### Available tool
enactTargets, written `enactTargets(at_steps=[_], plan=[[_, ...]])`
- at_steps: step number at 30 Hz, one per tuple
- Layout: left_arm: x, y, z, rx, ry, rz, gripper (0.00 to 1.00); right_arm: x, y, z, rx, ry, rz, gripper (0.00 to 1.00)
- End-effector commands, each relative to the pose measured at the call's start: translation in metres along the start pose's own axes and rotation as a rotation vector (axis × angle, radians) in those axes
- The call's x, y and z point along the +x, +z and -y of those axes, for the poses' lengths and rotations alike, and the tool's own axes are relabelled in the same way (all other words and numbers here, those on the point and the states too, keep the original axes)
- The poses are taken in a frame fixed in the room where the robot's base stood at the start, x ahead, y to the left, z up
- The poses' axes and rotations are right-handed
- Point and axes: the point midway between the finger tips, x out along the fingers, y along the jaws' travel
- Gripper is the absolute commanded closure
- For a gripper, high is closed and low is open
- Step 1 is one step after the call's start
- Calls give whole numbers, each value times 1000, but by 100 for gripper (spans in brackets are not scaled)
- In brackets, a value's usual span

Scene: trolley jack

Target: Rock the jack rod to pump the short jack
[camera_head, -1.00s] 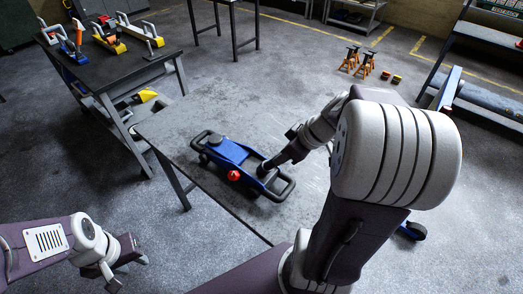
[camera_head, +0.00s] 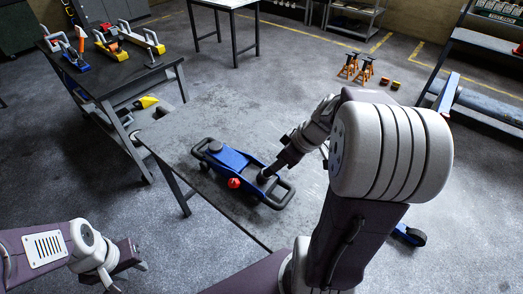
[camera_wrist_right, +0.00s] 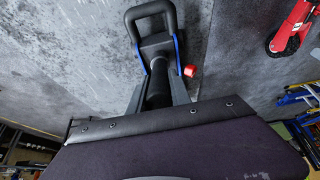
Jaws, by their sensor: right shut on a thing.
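The short blue jack (camera_head: 230,160) lies on the grey table, with a black loop handle at each end and a red knob (camera_head: 234,183) on its near side. My right gripper (camera_head: 269,175) is at the jack's right-hand end, by the socket. In the right wrist view its fingers (camera_wrist_right: 158,98) lie on both sides of a short black rod (camera_wrist_right: 158,85), shut on it. The rod runs toward the jack's blue plates and black loop (camera_wrist_right: 150,18). My left gripper (camera_head: 128,274) is empty, fingers apart, low at the left, away from the jack.
A dark table (camera_head: 110,70) at the back left holds several other jacks. Orange jack stands (camera_head: 356,68) stand on the floor at the back. A shelf (camera_head: 485,70) is at the right. The table around the jack is mostly clear.

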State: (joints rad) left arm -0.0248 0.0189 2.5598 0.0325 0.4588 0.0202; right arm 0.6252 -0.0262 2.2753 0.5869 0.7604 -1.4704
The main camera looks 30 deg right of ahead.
Motion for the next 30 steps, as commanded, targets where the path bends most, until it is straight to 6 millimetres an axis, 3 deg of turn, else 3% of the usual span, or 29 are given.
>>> enactTargets(at_steps=[4, 15, 30], plan=[[-15, -2, 0, 0, 0, 0, 64, -2, -6, 2, -3, -7, 37, 100], [-16, -2, 0, 0, 0, 0, 64, 0, -7, 1, -1, -2, 44, 100], [-68, -7, -1, 0, 0, 0, 64, -2, -26, 2, -1, -6, 163, 100]])
